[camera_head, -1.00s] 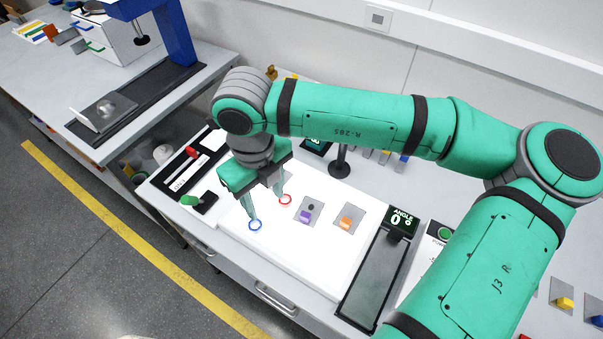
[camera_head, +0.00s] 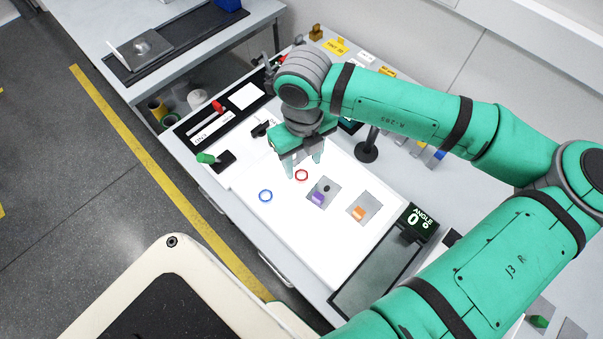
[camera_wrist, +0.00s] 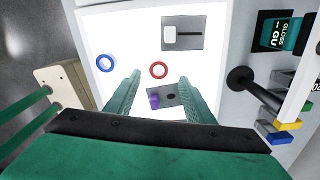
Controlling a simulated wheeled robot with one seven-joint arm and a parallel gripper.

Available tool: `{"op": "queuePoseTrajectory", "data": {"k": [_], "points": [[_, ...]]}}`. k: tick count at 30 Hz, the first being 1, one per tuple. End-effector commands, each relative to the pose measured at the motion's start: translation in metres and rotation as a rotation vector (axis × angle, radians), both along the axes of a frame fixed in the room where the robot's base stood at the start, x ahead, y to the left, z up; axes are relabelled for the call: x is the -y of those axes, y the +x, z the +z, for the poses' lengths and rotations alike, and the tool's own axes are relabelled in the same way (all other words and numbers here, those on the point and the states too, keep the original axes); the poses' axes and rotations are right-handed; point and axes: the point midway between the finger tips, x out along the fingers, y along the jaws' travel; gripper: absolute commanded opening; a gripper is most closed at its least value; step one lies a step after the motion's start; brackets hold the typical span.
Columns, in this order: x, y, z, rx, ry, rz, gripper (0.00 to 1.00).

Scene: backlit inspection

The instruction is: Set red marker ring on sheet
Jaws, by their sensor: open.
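The red marker ring (camera_head: 302,175) lies flat on the bright white lit sheet (camera_head: 340,255), right of a blue ring (camera_head: 265,196). My gripper (camera_head: 304,171) is open and points down over the sheet, with its fingertips close behind the red ring. In the wrist view my gripper (camera_wrist: 160,78) shows spread green fingers with nothing held between them. The red ring (camera_wrist: 158,70) appears just ahead of the gap between the fingertips, and the blue ring (camera_wrist: 106,63) lies to its left. How high the fingertips are above the sheet is hard to tell.
Plates with a purple block (camera_head: 318,198) and an orange block (camera_head: 358,213) lie right of the rings. A black stand (camera_head: 367,150) rises behind the sheet. An angle display (camera_head: 418,219) stands at right; a green-knobbed lever (camera_head: 207,158) at left.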

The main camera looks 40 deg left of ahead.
Motion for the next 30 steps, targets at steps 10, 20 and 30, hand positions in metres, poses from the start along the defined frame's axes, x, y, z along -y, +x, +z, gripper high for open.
{"op": "queuePoseTrajectory", "data": {"k": [10, 20, 30], "points": [[-0.003, -0.002, -0.043, -0.002, 0.002, 0.003, 0.49], [-0.003, -0.002, -0.046, -0.001, 0.001, 0.003, 0.39], [-0.003, -0.002, -0.046, 0.0, 0.001, 0.003, 0.02]]}}
